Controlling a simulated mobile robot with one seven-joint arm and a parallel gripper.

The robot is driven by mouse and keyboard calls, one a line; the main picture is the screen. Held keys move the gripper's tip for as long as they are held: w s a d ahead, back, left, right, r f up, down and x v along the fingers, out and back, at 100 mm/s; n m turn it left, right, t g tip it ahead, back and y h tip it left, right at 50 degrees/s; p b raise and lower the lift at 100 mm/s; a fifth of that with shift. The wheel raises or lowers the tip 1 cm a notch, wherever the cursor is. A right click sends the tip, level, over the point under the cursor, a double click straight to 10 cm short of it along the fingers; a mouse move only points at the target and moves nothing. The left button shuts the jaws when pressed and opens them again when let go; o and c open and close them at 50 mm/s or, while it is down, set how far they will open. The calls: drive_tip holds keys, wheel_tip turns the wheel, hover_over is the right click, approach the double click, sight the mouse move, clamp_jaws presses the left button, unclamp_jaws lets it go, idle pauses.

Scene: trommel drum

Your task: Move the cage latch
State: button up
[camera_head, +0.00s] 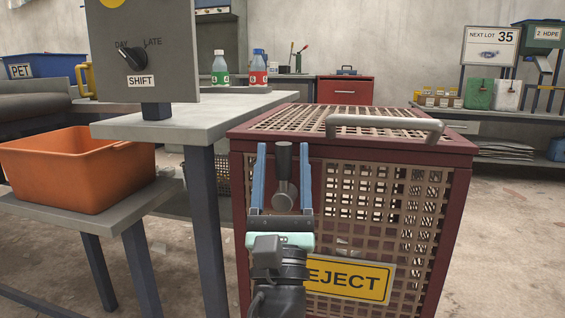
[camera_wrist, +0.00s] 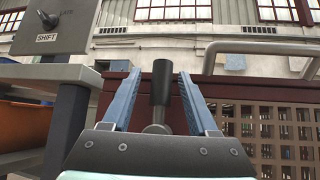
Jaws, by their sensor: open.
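The reject cage (camera_head: 445,160) is a dark red frame with mesh sides and a lid. Its latch (camera_head: 284,160) is a dark cylindrical knob on a lighter round base on the front, near the top left. The latch knob also stands upright in the wrist view (camera_wrist: 161,82). My gripper (camera_head: 282,150) is open, with one blue finger on each side of the knob. In the wrist view the fingers (camera_wrist: 160,88) show gaps on both sides of the knob.
A grey bar handle (camera_head: 385,128) runs along the lid's front edge. A yellow REJECT sign (camera_head: 350,281) is on the cage front, partly covered by my arm. A grey table (camera_head: 200,115) with a SHIFT switch panel (camera_head: 140,50) and an orange bin (camera_head: 75,170) stand to the left.

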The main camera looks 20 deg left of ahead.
drive_tip(key=shift+f, duration=0.1)
drive_tip(key=b+v, duration=0.6)
drive_tip(key=v, duration=0.6)
drive_tip(key=shift+s+f, duration=0.2)
drive_tip(key=shift+s, duration=0.15)
drive_tip(key=shift+d, duration=0.1)
